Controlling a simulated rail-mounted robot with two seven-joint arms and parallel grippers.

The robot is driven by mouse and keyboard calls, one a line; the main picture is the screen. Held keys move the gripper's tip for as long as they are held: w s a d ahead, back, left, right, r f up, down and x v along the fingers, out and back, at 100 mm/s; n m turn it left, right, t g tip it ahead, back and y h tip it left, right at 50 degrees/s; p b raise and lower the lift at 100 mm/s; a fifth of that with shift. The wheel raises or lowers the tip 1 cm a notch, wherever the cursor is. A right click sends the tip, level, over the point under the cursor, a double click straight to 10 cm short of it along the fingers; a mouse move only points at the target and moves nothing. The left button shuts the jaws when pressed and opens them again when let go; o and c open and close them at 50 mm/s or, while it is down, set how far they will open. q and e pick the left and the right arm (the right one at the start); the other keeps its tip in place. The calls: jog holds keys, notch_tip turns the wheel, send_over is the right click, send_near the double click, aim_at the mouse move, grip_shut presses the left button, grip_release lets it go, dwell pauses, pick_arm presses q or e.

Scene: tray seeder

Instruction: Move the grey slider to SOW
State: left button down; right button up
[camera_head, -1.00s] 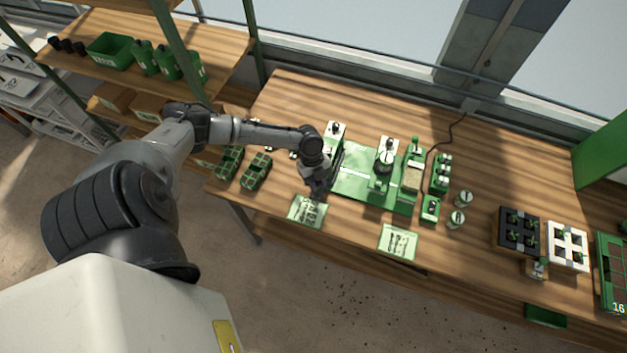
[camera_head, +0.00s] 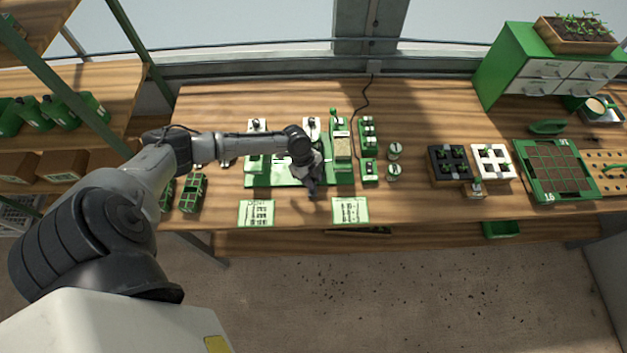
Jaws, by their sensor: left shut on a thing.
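The tray seeder's green base plate (camera_head: 262,181) lies on the wooden bench, with several green and white units along its back. My left arm reaches in from the left over it. The left gripper (camera_head: 311,190) points down at the plate's front edge, right of its middle. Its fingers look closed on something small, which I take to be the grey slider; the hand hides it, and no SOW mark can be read. My right gripper is not in view.
Two printed cards (camera_head: 256,213) (camera_head: 350,210) lie at the bench's front edge. Right of the seeder stand small round pots (camera_head: 394,151), a black tray (camera_head: 449,163) and a white tray (camera_head: 493,164). Between pots and trays the bench is clear.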

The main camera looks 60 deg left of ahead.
pick_arm(q)
jog(key=shift+w+d, duration=0.15)
jog(key=c, duration=0.9)
grip_release()
jog(key=shift+c, duration=0.2)
jog(key=shift+r, duration=0.1)
jog(key=shift+a+r, duration=0.2)
jog(key=shift+r, duration=0.05)
jog(key=b+v, duration=0.1)
jog(key=v, duration=1.2)
